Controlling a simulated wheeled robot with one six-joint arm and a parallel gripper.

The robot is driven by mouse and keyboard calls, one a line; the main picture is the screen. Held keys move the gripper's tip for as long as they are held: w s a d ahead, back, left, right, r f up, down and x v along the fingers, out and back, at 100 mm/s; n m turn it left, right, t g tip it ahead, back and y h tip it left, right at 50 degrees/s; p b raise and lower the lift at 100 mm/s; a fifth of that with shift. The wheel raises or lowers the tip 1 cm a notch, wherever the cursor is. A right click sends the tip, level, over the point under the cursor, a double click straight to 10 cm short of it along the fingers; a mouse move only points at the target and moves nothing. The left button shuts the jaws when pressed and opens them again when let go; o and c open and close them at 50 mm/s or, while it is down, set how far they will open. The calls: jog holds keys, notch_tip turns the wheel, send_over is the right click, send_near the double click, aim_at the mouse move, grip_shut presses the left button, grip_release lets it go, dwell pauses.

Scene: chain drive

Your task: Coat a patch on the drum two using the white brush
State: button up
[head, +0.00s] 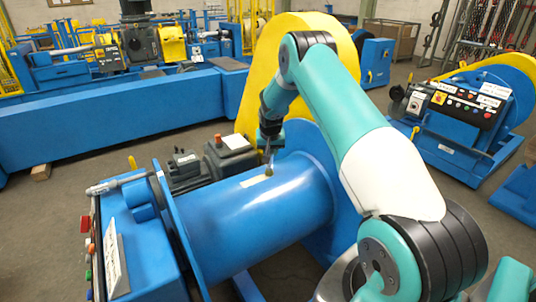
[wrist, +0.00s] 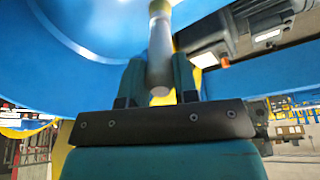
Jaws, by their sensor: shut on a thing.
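The large blue drum (head: 285,215) lies on its side in the middle of the head view, and its blue surface fills much of the wrist view (wrist: 85,85). My gripper (head: 269,150) is above the drum's top, shut on the brush. The brush's pale grey-white handle (wrist: 160,45) stands between my fingers in the wrist view. The brush's tip (head: 269,170) points down at the drum beside the patch; I cannot tell whether it touches. No readable label shows which drum this is.
A motor (head: 232,150) and a yellow guard (head: 290,35) stand behind the drum. A control box (head: 135,255) with buttons and a lever is at its left end. A long blue beam (head: 100,115) runs behind on the left. Another machine with a control panel (head: 465,105) stands at right.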

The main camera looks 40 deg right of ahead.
jog(key=shift+s+d+r+p, duration=0.1)
jog(key=shift+d+r+p, duration=0.15)
jog(key=shift+r+p, duration=0.75)
jog(key=shift+d+r+p, duration=0.2)
jog(key=shift+r+p, duration=0.05)
jog(key=shift+r, duration=1.5)
jog(key=shift+s+d+r+p, duration=0.1)
jog(key=shift+d+r+p, duration=0.15)
jog(key=shift+r+p, duration=0.75)
jog(key=shift+r+b, duration=0.3)
jog(key=shift+b, duration=0.1)
jog(key=shift+f, duration=0.1)
